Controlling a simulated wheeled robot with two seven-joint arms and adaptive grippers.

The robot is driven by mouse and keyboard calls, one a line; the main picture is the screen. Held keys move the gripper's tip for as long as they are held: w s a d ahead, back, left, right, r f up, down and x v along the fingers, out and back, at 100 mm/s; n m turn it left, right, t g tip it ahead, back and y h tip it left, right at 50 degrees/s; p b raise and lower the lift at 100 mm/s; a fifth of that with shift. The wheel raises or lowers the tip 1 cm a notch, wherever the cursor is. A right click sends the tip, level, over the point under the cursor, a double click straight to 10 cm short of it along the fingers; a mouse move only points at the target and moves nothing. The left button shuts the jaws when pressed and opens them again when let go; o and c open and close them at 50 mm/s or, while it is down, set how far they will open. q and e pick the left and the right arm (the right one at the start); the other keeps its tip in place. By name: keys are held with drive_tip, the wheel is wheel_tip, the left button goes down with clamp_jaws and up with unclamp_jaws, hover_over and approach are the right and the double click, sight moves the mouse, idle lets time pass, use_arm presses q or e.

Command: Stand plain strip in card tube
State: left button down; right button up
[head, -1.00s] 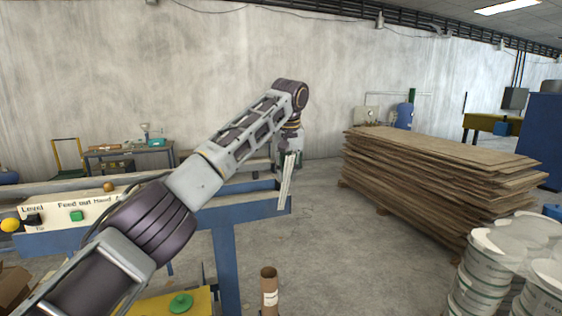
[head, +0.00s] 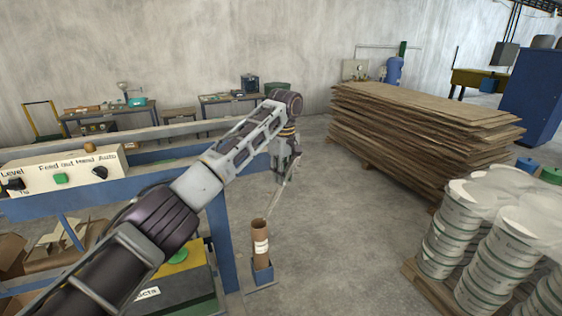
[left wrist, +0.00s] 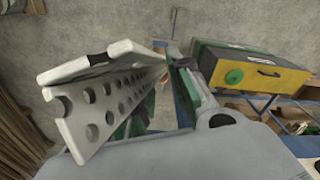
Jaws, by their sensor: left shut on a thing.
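My left gripper (head: 284,168) is shut on a pale strip (head: 277,194), which hangs down from it, slightly tilted, and looks thin in the head view. The brown card tube (head: 260,240) with a white label stands upright in a small blue holder on the floor. The strip's lower end appears close to the tube's open top; I cannot tell whether it is above or beside the opening. My right gripper is not in view.
A blue machine frame (head: 222,240) with a button panel (head: 70,170) stands left of the tube. A yellow-topped box (head: 185,262) is below it. A stack of brown boards (head: 420,125) and white buckets (head: 455,235) are at the right. Floor between them is clear.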

use_arm(q)
drive_tip(key=s+a+f+n+h, duration=0.2)
drive_tip(key=s+f+n+h, duration=0.2)
drive_tip(key=s+f+n, duration=0.3)
drive_tip(key=s+n, duration=0.3)
idle(0.9)
drive_tip(key=shift+f+n+t+h, duration=0.1)
drive_tip(key=shift+n+t+h, duration=0.25)
drive_tip(key=shift+n, duration=0.25)
drive_tip(key=shift+w, duration=0.1)
